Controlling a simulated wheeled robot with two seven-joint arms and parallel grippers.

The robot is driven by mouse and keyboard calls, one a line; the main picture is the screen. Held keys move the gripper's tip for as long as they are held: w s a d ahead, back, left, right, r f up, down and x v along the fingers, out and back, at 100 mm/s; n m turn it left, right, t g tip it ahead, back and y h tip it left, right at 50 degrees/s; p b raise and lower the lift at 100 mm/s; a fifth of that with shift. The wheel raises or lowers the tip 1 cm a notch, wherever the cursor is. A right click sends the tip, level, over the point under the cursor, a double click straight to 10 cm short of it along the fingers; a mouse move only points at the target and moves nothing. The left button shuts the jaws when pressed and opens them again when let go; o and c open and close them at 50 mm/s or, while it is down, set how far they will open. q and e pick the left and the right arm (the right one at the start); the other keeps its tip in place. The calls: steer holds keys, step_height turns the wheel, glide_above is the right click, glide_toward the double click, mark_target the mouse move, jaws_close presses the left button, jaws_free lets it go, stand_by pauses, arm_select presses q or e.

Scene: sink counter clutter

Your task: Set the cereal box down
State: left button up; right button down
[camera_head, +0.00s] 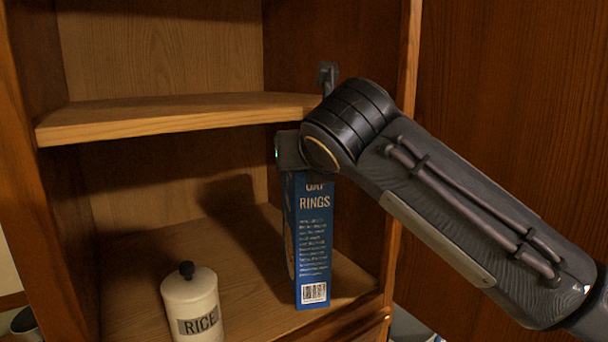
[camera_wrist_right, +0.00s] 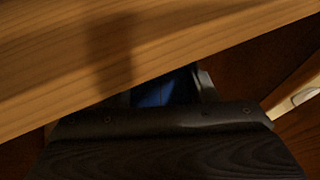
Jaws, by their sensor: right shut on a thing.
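The cereal box (camera_head: 312,240) is blue with the words "OAT RINGS" partly showing, small text and a barcode. It stands upright in the lower compartment of the wooden cabinet, its lower end close to the cabinet floor (camera_head: 150,262); I cannot tell if it touches. My right gripper (camera_head: 291,152) is at the box's top and shut on it; the arm hides part of the top. In the right wrist view, a bit of the blue box (camera_wrist_right: 155,92) shows beyond the gripper body. My left gripper is in neither view.
A middle shelf (camera_head: 180,112) lies just above and left of my right gripper, and its wood fills much of the right wrist view (camera_wrist_right: 110,60). A white canister marked RICE (camera_head: 192,303) stands left of the box. The floor behind the canister is clear.

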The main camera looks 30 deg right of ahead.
mark_target(304, 223)
steer(key=shift+w+d, duration=0.15)
steer(key=shift+w, duration=0.2)
steer(key=shift+f, duration=0.2)
steer(key=shift+f+b, duration=0.35)
steer(key=shift+f, duration=1.25)
steer(key=shift+f, duration=0.15)
steer(key=c, duration=0.6)
jaws_free()
